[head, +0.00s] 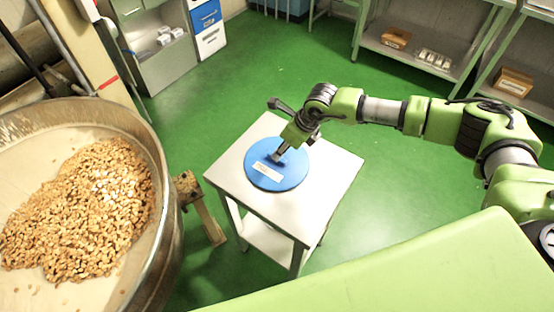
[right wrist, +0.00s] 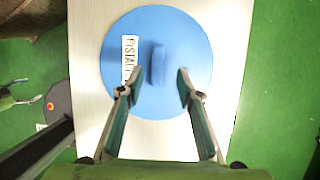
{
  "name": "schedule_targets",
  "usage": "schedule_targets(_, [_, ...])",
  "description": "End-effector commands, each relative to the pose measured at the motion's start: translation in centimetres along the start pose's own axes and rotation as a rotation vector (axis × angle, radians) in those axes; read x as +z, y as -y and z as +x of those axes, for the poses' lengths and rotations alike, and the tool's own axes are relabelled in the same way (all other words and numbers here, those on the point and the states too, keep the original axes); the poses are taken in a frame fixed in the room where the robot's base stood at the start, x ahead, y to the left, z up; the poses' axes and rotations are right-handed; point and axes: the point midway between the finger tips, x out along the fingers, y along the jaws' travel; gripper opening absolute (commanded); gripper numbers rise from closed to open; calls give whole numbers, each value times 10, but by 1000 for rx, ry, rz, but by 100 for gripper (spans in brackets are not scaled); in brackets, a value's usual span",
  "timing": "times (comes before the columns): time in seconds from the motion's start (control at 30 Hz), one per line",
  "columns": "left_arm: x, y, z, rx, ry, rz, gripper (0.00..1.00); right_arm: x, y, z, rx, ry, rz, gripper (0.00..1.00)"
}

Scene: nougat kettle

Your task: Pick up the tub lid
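The tub lid (head: 262,178) is a round blue disc with a white label, lying flat on a small white table (head: 310,205). In the right wrist view the lid (right wrist: 190,45) shows a raised blue grip bar (right wrist: 158,64) in its middle. My right gripper (head: 279,155) points down over the lid. In the right wrist view my right gripper (right wrist: 160,80) is open, with a finger on either side of the bar and a gap to each. I cannot tell how far the fingertips are above the lid.
A large metal kettle (head: 165,200) with a heap of nuts (head: 85,210) stands at the left, close to the table. Shelves with boxes (head: 396,38) stand at the back right. A cabinet (head: 155,60) stands at the back left. Green floor between is clear.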

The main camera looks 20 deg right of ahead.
Motion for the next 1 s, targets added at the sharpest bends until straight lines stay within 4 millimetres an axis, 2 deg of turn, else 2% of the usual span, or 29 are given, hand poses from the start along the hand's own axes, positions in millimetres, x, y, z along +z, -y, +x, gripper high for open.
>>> schedule_targets(0.03, [-1, 0, -9, 0, 0, 0, 65, 0, -2, 4, 1, -4, -1, 33])
schedule_targets(0.13, [-2, 0, -18, 0, -1, 0, 65, -1, -4, 18, 2, -3, -1, 33])
schedule_targets(0.3, [-3, 1, -19, 0, -1, 0, 65, -2, -4, 38, 1, -1, 0, 33])
schedule_targets(0.63, [-5, 1, -19, -1, -4, 0, 65, -3, -4, 44, 1, 0, -1, 33])
schedule_targets(0.77, [-5, 1, -19, -1, -4, 0, 65, -3, -4, 44, 1, 0, 0, 0])
schedule_targets(1.0, [-5, 1, -19, -1, -4, -1, 65, -3, -3, 43, 0, 0, 0, 0])
